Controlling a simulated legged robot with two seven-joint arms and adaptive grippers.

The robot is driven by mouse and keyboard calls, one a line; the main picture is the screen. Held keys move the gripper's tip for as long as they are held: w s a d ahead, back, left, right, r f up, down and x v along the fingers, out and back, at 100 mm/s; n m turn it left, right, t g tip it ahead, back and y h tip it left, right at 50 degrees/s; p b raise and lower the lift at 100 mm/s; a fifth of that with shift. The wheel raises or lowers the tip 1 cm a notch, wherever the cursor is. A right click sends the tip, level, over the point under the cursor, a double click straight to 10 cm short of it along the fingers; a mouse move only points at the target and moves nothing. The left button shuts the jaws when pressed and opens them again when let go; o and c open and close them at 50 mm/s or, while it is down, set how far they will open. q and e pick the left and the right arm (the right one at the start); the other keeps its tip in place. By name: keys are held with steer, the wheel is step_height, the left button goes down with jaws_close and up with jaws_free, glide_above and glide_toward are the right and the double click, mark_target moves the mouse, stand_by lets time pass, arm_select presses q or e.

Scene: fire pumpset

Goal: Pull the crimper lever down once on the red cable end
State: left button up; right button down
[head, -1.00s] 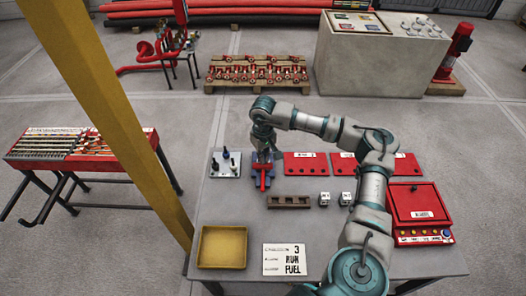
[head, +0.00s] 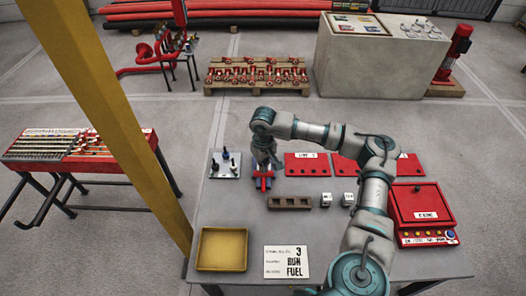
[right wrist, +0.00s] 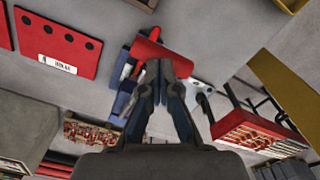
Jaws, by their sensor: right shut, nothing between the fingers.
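The crimper (head: 256,186) is a small blue device with a red lever on the table, left of centre. In the right wrist view its blue body (right wrist: 124,98) lies behind and left of my fingers, and the red lever's thick round bar (right wrist: 163,57) crosses just ahead of the fingertips. My right gripper (head: 264,168) points down at the lever from above. In the wrist view its fingers (right wrist: 161,68) are shut and empty, with the tips at the bar; I cannot tell whether they touch. My left gripper is out of view.
A grey plate with black pegs (head: 225,165) stands left of the crimper. A brown slotted block (head: 289,202) and two white cubes are in front and to the right. Red panels (head: 307,165) lie behind. A yellow tray (head: 222,249) sits front left. A yellow post rises at the left.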

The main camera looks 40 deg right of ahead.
steer(key=shift+f, duration=0.1)
steer(key=shift+s+a+f+b, duration=0.15)
steer(key=shift+f+b, duration=0.3)
steer(key=shift+f, duration=0.3)
steer(key=shift+s+a+f+b, duration=0.15)
steer(key=shift+f+b, duration=0.3)
steer(key=shift+f, duration=0.25)
steer(key=shift+d, duration=0.1)
steer(key=shift+f, duration=0.1)
steer(key=shift+s+f+b, duration=0.1)
steer(key=shift+f+b, duration=0.8)
steer(key=shift+f, duration=0.2)
step_height(320, 180, up, 17)
steer(key=p, duration=1.1)
steer(key=shift+r, duration=0.15)
